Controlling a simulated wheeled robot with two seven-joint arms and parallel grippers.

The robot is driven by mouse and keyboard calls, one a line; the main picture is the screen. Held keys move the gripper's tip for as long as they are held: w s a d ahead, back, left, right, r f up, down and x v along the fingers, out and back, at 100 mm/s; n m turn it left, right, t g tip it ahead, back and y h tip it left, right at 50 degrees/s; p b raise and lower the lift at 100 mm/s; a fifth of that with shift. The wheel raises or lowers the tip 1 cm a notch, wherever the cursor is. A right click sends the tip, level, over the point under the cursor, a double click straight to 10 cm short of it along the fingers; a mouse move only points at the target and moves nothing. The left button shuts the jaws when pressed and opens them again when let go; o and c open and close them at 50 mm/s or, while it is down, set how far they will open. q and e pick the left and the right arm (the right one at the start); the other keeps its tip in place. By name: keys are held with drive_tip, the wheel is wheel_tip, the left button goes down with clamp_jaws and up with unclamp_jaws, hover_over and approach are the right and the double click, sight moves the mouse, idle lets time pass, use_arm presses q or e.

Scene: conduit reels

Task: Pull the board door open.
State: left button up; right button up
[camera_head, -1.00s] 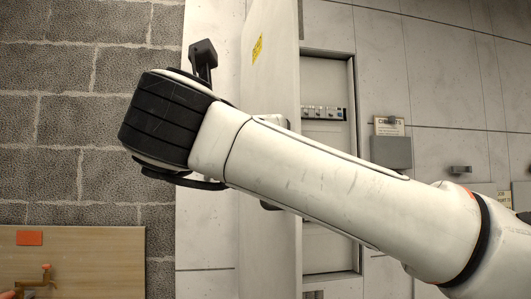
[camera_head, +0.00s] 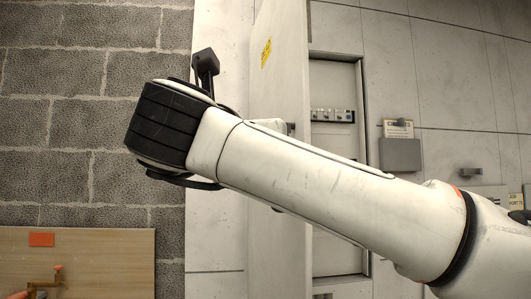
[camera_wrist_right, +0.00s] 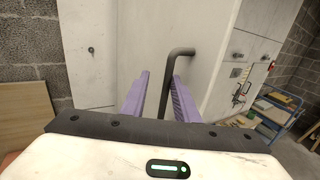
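The board door (camera_head: 278,90) is a tall pale panel with a yellow label, standing swung out from the wall. Behind it the board's opening (camera_head: 335,80) shows a row of switches (camera_head: 332,116). My right arm crosses in front of the door, and its gripper is hidden in the head view. In the right wrist view my right gripper (camera_wrist_right: 161,76) has its purple fingers apart. A grey bent handle (camera_wrist_right: 180,52) on the door runs down between them, nearer the right finger, with a gap on the left. My left gripper is not in view.
A grey box (camera_head: 400,155) with a card above it is on the wall right of the board. A wooden panel (camera_head: 105,262) with an orange card (camera_head: 41,240) is at lower left. In the right wrist view a blue cart (camera_wrist_right: 272,113) stands at the right on open floor.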

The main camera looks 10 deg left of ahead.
drive_tip(key=s+a+b, duration=0.1)
drive_tip(key=s+b, duration=0.1)
drive_tip(key=s, duration=0.8)
drive_tip(key=shift+s+a, duration=0.15)
drive_tip(key=shift+a, duration=0.1)
drive_tip(key=shift+c, duration=0.5)
